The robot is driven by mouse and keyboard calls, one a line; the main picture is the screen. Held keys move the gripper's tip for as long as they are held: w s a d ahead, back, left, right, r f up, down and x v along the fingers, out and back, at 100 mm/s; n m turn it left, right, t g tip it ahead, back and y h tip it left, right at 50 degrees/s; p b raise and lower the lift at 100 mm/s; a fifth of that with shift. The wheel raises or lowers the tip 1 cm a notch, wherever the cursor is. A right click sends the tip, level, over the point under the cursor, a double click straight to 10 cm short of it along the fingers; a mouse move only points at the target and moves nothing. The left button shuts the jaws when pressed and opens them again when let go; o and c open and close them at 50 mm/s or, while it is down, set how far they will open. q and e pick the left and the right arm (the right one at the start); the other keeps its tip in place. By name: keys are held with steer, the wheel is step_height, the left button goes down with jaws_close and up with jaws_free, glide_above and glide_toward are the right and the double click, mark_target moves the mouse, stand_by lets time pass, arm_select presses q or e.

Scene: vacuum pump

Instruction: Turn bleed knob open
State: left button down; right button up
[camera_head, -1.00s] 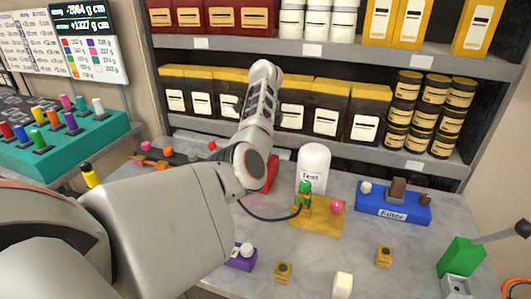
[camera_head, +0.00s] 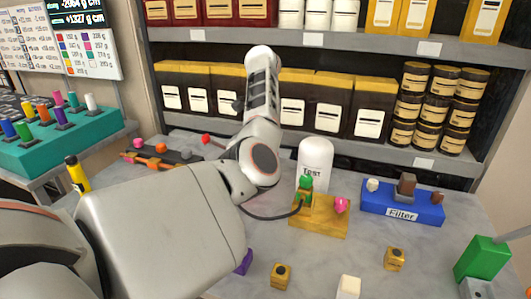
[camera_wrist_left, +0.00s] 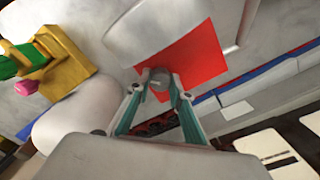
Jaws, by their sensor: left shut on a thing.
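In the left wrist view my left gripper (camera_wrist_left: 160,80) has its fingers closed around a small grey knob (camera_wrist_left: 159,86) at a red block (camera_wrist_left: 203,57). No label shows on this knob, so I cannot tell from it whether it is the bleed knob, nor how far it is turned. In the head view my left arm hides the gripper, the knob and the red block. The white Test cylinder (camera_head: 315,160) stands just right of my arm, behind a yellow base (camera_head: 322,217) with a green part and a pink knob. My right gripper is not in view.
A blue Filter block (camera_head: 402,205) stands to the right, and a green box (camera_head: 481,258) with a grey lever is at the right edge. Small yellow blocks (camera_head: 281,277) and a white block (camera_head: 348,287) lie in front. Stocked shelves (camera_head: 330,135) close off the back.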

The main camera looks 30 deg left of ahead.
arm_select(q)
steer(key=shift+f+n+b, duration=0.25)
steer(key=shift+n+b, duration=0.3)
steer(key=shift+n, duration=0.35)
steer(key=shift+n+b, duration=0.5)
steer(key=shift+n, duration=0.5)
steer(key=shift+n+b, duration=0.35)
steer(key=shift+n, duration=0.45)
steer(key=shift+a+r+n+b, duration=0.15)
steer(key=shift+n+b, duration=0.4)
steer(key=shift+n, duration=0.85)
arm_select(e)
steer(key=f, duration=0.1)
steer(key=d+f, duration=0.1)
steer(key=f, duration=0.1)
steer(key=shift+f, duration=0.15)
arm_select(q)
steer(key=shift+r+n, duration=0.1)
steer(key=shift+n, duration=0.2)
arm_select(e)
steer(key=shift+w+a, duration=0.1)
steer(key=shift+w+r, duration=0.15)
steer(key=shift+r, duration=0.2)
